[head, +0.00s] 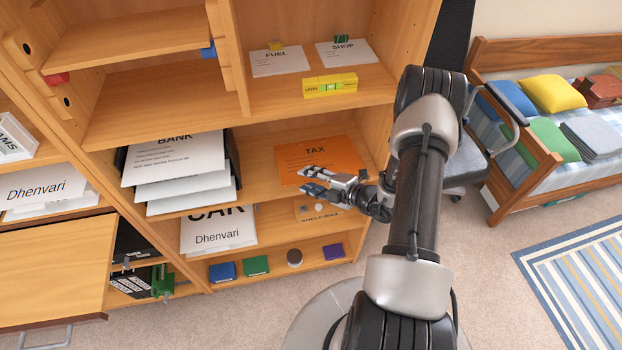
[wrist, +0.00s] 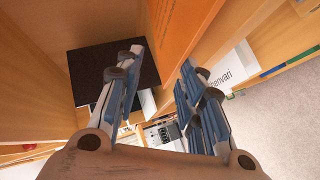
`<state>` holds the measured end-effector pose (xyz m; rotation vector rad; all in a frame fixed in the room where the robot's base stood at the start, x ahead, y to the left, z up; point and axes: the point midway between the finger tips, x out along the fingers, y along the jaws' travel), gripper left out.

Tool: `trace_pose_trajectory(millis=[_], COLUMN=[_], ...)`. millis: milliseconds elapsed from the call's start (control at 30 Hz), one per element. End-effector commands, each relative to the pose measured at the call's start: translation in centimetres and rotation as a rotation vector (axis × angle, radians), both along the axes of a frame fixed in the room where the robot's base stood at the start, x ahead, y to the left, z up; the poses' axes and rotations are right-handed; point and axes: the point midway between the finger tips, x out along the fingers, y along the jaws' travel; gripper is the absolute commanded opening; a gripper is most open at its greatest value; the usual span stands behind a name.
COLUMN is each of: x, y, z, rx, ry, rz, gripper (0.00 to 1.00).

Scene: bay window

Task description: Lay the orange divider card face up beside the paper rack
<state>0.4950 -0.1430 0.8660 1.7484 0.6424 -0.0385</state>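The orange divider card (head: 325,155), marked TAX, lies face up on the middle shelf, to the right of the paper rack. It also shows as an orange sheet at the top of the wrist view (wrist: 180,25). The black paper rack (head: 234,158) holds several white sheets, the top one marked BANK. In the wrist view the rack appears as a dark panel (wrist: 110,75). My gripper (head: 312,181) is over the card's near edge in the head view, fingers pointing left toward the rack. In the wrist view its fingers (wrist: 165,75) are apart, with nothing held between them. Touch with the card cannot be told.
A CAR sheet (head: 218,232) sits under the rack papers, with a SHELF-RAIL box (head: 318,210) to its right. Upright shelf walls close in the bay. A yellow level (head: 330,86) is on the shelf above.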

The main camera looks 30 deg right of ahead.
Motion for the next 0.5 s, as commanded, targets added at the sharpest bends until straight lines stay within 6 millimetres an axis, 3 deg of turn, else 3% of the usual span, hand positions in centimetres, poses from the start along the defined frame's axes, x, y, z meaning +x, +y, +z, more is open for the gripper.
trace_pose_trajectory(millis=[500], x=[-0.23], y=[0.09], z=[1.03], rx=[0.048], ry=[0.172], rz=[0.001], gripper=[0.35])
